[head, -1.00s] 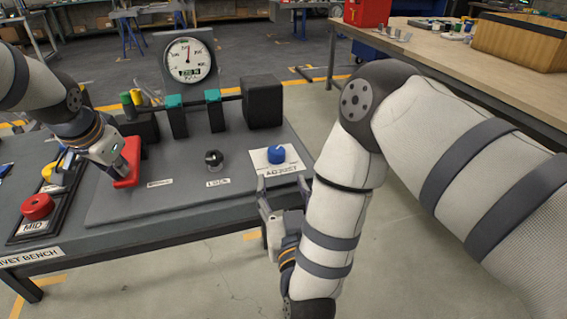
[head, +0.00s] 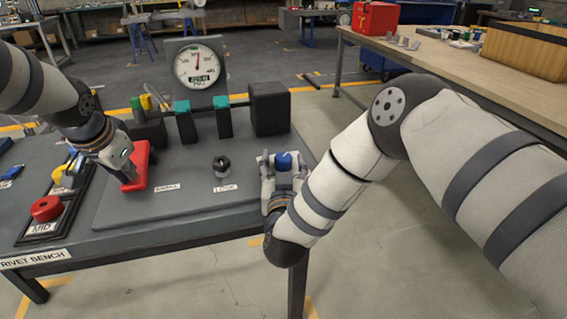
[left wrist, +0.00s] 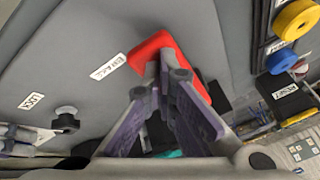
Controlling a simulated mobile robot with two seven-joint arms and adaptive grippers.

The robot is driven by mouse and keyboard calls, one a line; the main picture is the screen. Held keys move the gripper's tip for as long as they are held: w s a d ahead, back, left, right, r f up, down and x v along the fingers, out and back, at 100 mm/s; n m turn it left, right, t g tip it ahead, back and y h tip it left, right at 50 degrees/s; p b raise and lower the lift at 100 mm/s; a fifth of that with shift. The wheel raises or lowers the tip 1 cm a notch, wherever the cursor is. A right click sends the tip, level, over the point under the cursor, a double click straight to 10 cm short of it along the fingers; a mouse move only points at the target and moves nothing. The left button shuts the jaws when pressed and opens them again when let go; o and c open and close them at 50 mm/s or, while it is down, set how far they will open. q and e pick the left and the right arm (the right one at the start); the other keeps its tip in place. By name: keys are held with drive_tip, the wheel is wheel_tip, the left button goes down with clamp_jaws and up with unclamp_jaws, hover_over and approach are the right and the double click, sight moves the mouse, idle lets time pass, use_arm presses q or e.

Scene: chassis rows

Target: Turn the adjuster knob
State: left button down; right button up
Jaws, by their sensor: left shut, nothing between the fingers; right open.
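The blue adjuster knob (head: 284,160) stands at the right end of the grey plate. My right gripper (head: 286,168) is open over it, with one finger to the left of the knob and one to the right. I cannot tell whether the fingers touch it. The knob's label is hidden behind this gripper. My left gripper (head: 130,178) is shut and empty at the red handle (head: 140,165). In the left wrist view its closed fingertips (left wrist: 161,62) lie against or just over the red handle (left wrist: 150,50).
A black knob (head: 221,164) labelled LOCK stands between the two grippers. A round gauge (head: 198,64) stands behind the plate. A black block (head: 269,107) is behind the blue knob. A red button (head: 46,208) is at the left. Open floor lies right of the bench.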

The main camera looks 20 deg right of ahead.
drive_tip(key=c, duration=1.2)
drive_tip(key=shift+o, duration=0.2)
drive_tip(key=shift+d+n+y, duration=0.2)
drive_tip(key=shift+n+y, duration=0.5)
drive_tip(key=shift+y, duration=0.3)
drive_tip(key=n+y, duration=0.1)
drive_tip(key=y, duration=0.1)
drive_tip(key=n+y, duration=0.2)
drive_tip(key=shift+d+y, duration=0.2)
drive_tip(key=shift+y, duration=0.2)
drive_tip(key=o, duration=1.2)
drive_tip(key=shift+c, duration=0.2)
drive_tip(key=shift+s, duration=0.15)
drive_tip(key=s+d, duration=0.1)
drive_tip(key=s, duration=1)
drive_tip(key=shift+s+d, duration=0.3)
drive_tip(key=shift+s, duration=0.1)
